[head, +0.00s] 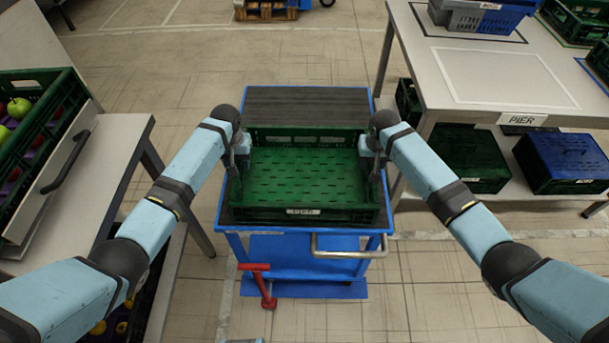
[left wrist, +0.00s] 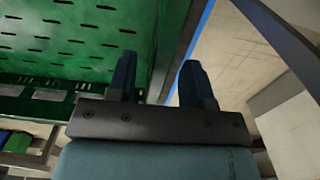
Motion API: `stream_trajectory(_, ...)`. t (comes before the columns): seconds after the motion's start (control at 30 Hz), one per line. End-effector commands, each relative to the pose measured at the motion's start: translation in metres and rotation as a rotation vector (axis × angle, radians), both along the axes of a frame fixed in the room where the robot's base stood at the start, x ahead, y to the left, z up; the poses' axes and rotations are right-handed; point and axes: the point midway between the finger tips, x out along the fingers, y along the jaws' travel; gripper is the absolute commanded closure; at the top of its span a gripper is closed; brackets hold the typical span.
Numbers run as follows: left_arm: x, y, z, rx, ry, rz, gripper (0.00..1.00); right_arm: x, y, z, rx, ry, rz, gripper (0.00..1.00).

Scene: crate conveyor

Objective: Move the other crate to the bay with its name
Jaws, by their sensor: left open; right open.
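An empty green crate (head: 305,215) sits on the dark top of a blue cart (head: 310,105). Its front label is small and seems to read PIER. My left gripper (head: 238,165) is open at the crate's left wall. In the left wrist view its fingers (left wrist: 160,82) appear on either side of that green wall (left wrist: 172,45). My right gripper (head: 374,160) is open at the crate's right wall; its fingertips are partly hidden. On the right table (head: 430,95), a bay outlined in white (head: 505,78) is empty, with a PIER sign (head: 522,119) on the table's front edge.
A grey and blue crate (head: 485,18) stands in the bay behind. Green (head: 470,160) and blue (head: 565,160) crates sit below the right table. A left table (head: 85,170) carries a green crate of fruit (head: 40,130). The cart's handle (head: 348,253) faces me.

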Motion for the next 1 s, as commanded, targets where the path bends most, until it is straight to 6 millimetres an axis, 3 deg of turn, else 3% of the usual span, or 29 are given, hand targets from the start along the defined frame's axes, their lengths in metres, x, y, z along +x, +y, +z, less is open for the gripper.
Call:
stream_trajectory(0.23, 0.000, 0.000, -0.027, 0.000, 0.001, 0.000, 0.53, 0.003, 0.000, -0.027, 0.000, 0.000, 0.001, 0.53)
stream_trajectory(0.6, 0.000, 0.000, -0.031, -0.001, -0.001, 0.000, 0.53, 0.004, 0.000, -0.031, 0.000, 0.000, 0.001, 0.53)
stream_trajectory(0.67, 0.000, 0.000, -0.031, -0.001, -0.001, 0.000, 0.65, 0.004, 0.000, -0.031, 0.000, 0.000, 0.000, 0.65)
stream_trajectory(0.8, 0.000, 0.000, -0.031, -0.001, -0.001, 0.000, 0.97, 0.004, 0.000, -0.031, 0.000, 0.000, 0.000, 0.97)
stream_trajectory(1.0, 0.000, 0.000, -0.031, -0.001, -0.001, 0.000, 1.00, 0.004, 0.000, -0.031, 0.000, 0.000, 0.000, 1.00)
